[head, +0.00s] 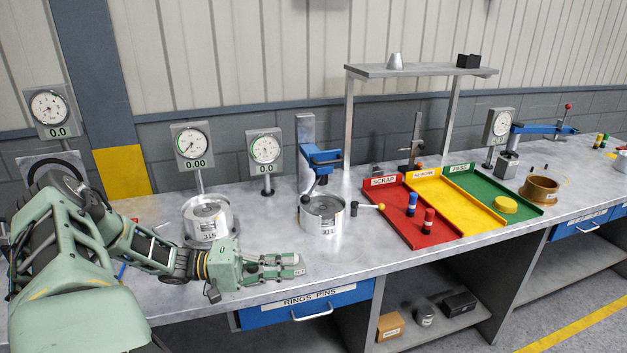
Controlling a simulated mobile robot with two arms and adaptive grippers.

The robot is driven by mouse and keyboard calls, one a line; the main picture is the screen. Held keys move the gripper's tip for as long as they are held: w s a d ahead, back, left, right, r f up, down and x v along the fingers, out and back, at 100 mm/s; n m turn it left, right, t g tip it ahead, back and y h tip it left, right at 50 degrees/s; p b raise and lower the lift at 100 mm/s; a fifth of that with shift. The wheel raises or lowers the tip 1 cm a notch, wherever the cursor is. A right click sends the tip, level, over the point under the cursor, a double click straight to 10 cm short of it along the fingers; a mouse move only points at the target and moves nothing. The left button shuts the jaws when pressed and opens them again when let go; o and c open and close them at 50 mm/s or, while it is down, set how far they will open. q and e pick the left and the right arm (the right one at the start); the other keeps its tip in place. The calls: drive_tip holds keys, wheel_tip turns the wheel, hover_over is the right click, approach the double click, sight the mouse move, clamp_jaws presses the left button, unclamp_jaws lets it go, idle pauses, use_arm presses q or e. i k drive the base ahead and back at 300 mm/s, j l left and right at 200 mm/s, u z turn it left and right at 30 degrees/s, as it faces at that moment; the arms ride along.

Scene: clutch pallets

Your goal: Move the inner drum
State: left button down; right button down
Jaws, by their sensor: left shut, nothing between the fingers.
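Two silver drums with printed labels stand upright on the metal bench. One drum (208,222) sits on a round base by the 0.00 dial at the left. The other drum (322,219) stands under a blue-armed fixture (319,158), with a yellow-knobbed lever beside it. I cannot tell which of them is the inner drum. My left gripper (299,265) is shut and empty, low over the bench's front edge, in front of and between the two drums and apart from both. My right gripper is not in view.
Red SCRAP (396,233), yellow (455,199) and green PASS (506,193) trays lie to the right, with several small parts inside. A brown ring (539,189) stands beyond them. A shelf (420,70) rises behind. A blue RINGS PINS drawer (312,303) is below.

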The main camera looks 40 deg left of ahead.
sight(324, 214)
drive_tip(key=i+j, duration=0.25)
drive_tip(key=j, duration=0.15)
drive_tip(key=i+j, duration=0.2)
drive_tip(key=j, duration=0.2)
drive_tip(key=i+j, duration=0.45)
drive_tip(key=j, duration=0.3)
drive_tip(key=i+j, duration=0.25)
drive_tip(key=j, duration=0.15)
